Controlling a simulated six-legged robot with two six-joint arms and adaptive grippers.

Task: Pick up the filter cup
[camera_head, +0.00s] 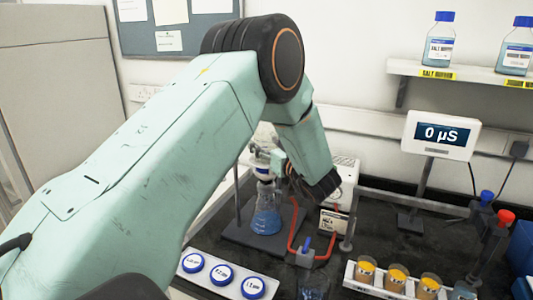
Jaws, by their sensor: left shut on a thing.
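My left arm comes in from the left, bends at the top and reaches down to the bench. Its gripper (275,160) is at the clear flask with blue liquid (266,212) and is shut on a small pale cup with a blue band, which looks like the filter cup (263,171). The cup is right above the flask's neck; I cannot tell whether they touch. The gripper and wrist partly hide it. My right gripper is not in view.
A stand with a dark base (240,232) holds the flask area. Red tubing (293,235) runs close on the right. Blue-lidded jars (222,274) are in front, a rack of yellow-filled cups (397,277) to the right. A meter (441,133) stands behind.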

